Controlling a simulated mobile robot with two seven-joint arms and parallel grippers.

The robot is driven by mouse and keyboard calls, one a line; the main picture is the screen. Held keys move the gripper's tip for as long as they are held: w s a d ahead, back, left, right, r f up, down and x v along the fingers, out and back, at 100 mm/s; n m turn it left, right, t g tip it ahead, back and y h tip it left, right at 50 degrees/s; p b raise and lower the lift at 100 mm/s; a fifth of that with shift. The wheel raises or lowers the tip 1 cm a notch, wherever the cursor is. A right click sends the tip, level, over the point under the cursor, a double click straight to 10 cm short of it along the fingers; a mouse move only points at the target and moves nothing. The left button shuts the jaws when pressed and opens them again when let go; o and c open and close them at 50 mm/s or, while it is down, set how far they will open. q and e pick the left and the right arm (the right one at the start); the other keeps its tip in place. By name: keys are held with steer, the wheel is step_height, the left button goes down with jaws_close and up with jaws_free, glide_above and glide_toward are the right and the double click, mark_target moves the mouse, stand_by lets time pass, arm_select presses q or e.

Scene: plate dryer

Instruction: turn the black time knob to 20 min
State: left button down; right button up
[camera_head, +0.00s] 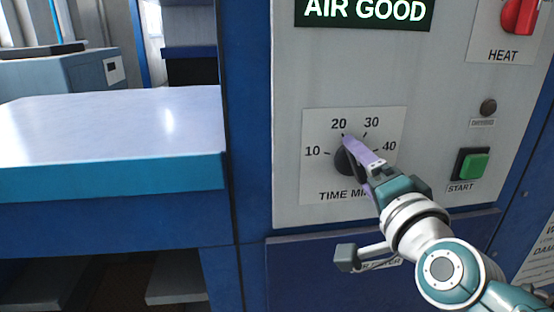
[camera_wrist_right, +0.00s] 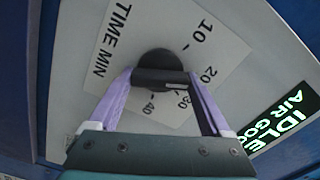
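The black time knob (camera_head: 342,163) sits on a white dial plate marked 10, 20, 30, 40 and TIME MIN. In the right wrist view, the knob's round base (camera_wrist_right: 158,62) and its raised bar show. The bar spans between the two purple fingers of my right gripper (camera_wrist_right: 160,77), which appear to press its ends. The right end of the bar lies toward the 20 mark. In the head view my right gripper (camera_head: 355,160) covers the knob's right side, one fingertip just below the 20. The exact pointer is hard to see. My left gripper is out of view.
A red heat knob (camera_head: 518,16) is at the upper right. A lit display (camera_head: 366,10) reads AIR GOOD. A pale table (camera_head: 110,125) with a teal edge is at the left.

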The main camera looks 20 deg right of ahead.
steer(key=shift+o, duration=1.4)
steer(key=v, duration=1)
steer(key=shift+a, duration=0.1)
